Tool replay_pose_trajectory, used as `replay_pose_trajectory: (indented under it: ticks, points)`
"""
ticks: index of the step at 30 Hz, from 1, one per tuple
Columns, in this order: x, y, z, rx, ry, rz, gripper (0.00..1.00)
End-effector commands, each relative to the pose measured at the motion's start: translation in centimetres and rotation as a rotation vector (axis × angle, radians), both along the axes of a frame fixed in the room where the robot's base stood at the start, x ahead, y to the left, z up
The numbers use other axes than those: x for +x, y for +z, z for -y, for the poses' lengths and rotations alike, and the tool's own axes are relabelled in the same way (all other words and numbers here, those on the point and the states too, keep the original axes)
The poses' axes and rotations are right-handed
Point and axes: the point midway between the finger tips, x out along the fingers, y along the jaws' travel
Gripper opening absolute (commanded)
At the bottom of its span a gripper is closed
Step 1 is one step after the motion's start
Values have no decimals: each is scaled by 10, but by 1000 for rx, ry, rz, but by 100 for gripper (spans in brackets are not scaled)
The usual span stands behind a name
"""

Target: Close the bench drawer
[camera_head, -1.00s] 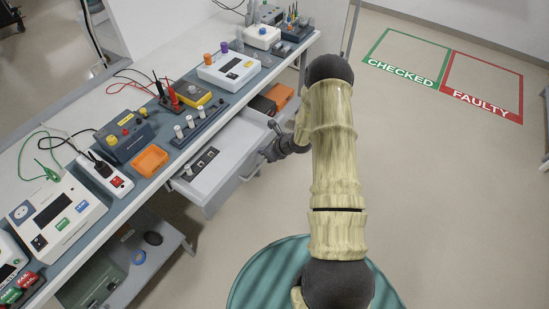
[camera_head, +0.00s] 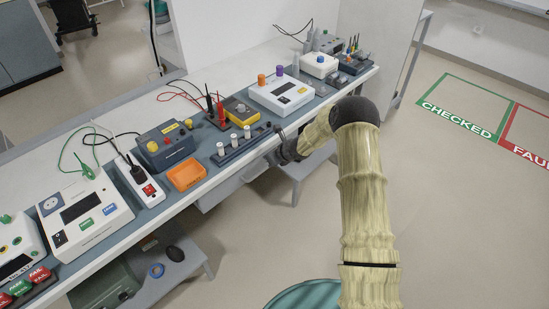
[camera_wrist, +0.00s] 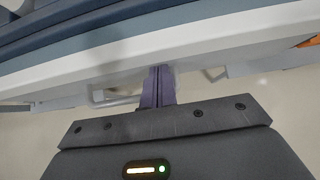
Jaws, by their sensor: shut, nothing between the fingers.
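The bench drawer (camera_head: 232,187) is a light grey box under the front edge of the workbench (camera_head: 150,211). Its inside no longer shows in the head view, and its front sits close under the bench edge. I cannot tell whether it is fully flush. In the wrist view a pale bar handle (camera_wrist: 112,97) shows below the bench edge, left of my fingers. My gripper (camera_wrist: 160,72) is shut and empty, its fingertips at the pale face under the bench edge. In the head view my arm and the bench edge partly hide the gripper.
Meters, a power strip (camera_head: 140,185), an orange tray (camera_head: 187,176) and a white-knobbed rack (camera_head: 240,145) stand along the bench's front. A lower shelf (camera_head: 185,262) holds a blue ring. The floor to the right is clear, with a green CHECKED square (camera_head: 470,118).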

Motion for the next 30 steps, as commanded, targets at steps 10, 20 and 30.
replay_pose_trajectory:
  ticks: [10, 20, 30]
  points:
    - [7, 9, -4, 15, -1, 20, 0]
    - [-7, 3, 7, 10, 6, 16, 0]
    - [-42, 33, 47, 4, -3, 9, 0]
